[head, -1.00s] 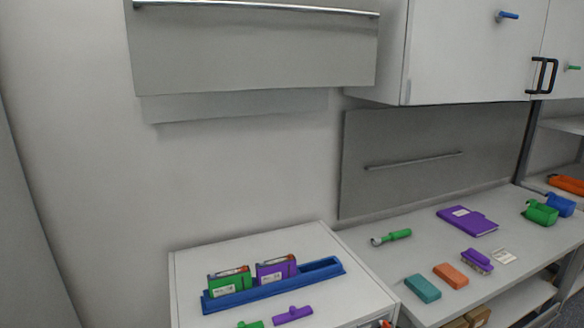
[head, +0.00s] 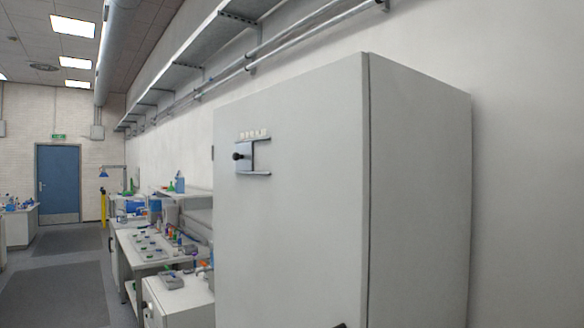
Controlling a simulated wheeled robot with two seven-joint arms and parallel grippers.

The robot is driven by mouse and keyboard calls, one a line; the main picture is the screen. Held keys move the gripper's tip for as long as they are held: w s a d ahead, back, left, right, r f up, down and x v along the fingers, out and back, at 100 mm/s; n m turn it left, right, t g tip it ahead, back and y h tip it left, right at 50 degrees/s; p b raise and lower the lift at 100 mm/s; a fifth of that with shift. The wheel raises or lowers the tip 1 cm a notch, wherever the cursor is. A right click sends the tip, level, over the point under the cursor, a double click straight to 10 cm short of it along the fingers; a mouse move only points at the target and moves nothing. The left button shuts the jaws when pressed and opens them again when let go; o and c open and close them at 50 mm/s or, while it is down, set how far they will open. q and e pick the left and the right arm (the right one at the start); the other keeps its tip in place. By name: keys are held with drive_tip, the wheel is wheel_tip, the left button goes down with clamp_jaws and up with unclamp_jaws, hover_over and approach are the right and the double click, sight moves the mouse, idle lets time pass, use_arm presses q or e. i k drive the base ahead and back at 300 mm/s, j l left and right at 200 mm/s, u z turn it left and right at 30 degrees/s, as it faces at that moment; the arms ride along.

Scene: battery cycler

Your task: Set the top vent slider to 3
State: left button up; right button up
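A tall light-grey cabinet (head: 290,230) fills the middle and right of the head view. High on its front is a vent slider (head: 252,156) with a dark round knob (head: 238,156) at its left end. The knob sits between a short upper rail and a longer lower rail. A row of small marks (head: 252,135) runs above it, too small to read. A second dark fitting (head: 340,326) is cut off at the bottom edge. Neither of my grippers is in view.
Left of the cabinet, benches (head: 135,240) carry trays and small coloured items. A low white unit (head: 178,298) stands close beside the cabinet. The aisle floor (head: 60,255) with dark mats is open toward a blue door (head: 58,183).

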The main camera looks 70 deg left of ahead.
sight(243, 156)
drive_tip(key=u, duration=2.7)
